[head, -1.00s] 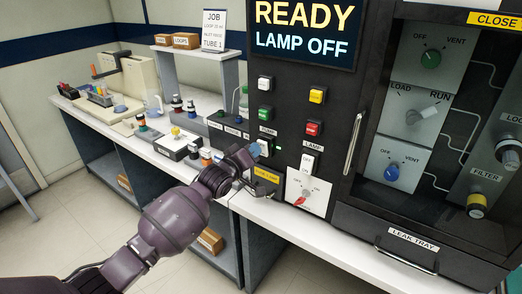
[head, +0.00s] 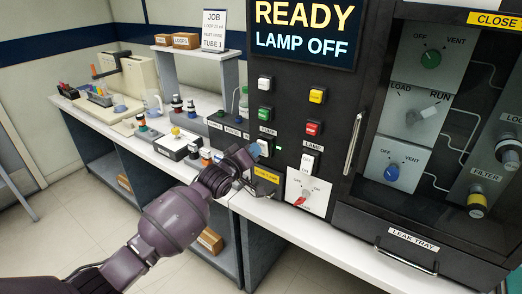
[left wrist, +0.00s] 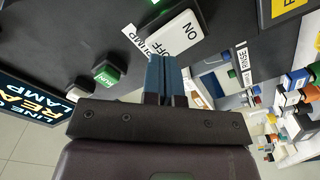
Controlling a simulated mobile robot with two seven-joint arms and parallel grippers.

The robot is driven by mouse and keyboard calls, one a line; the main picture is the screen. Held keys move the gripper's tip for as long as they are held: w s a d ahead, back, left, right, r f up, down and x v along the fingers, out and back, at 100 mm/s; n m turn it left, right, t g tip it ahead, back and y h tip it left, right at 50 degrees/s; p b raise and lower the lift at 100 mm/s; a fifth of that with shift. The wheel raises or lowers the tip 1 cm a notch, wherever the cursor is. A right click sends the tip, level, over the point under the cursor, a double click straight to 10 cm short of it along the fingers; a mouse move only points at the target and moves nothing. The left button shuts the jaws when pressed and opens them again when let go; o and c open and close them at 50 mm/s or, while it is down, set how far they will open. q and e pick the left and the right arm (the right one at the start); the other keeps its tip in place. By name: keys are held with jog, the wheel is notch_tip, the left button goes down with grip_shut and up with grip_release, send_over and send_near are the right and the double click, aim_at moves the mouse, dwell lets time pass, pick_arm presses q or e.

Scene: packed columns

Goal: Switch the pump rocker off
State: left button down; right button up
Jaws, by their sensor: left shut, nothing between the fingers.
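The pump rocker (left wrist: 178,36) is a white switch on the dark panel, with a PUMP label beside it and the word ON readable on its face. In the head view it (head: 265,147) sits under the PUMP label, partly hidden by my left gripper (head: 254,150). In the left wrist view my left gripper (left wrist: 163,62) is shut and empty, its blue fingertips overlapping the rocker's near edge. I cannot tell whether they touch it. My right gripper is not in view.
A LAMP rocker (head: 308,163) and a red-pointer dial (head: 302,198) are to the right. Green (head: 265,113), red (head: 312,128) and yellow (head: 317,95) buttons are above. The display (head: 305,30) reads READY, LAMP OFF. Bottles and a white bench (head: 140,140) lie left.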

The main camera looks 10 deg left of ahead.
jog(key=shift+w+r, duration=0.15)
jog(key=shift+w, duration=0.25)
pick_arm(q)
jog(key=shift+w+d, duration=0.1)
jog(key=shift+w, duration=0.1)
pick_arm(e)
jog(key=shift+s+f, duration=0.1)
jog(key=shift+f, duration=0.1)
pick_arm(q)
jog(key=shift+w+d, duration=0.1)
jog(key=shift+w, duration=0.2)
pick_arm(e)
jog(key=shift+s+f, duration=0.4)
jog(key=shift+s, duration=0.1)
pick_arm(q)
jog(key=shift+w+b, duration=0.15)
jog(key=shift+b, duration=0.15)
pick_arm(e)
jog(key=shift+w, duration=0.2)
pick_arm(q)
jog(key=shift+w+d, duration=0.1)
jog(key=shift+w, duration=0.05)
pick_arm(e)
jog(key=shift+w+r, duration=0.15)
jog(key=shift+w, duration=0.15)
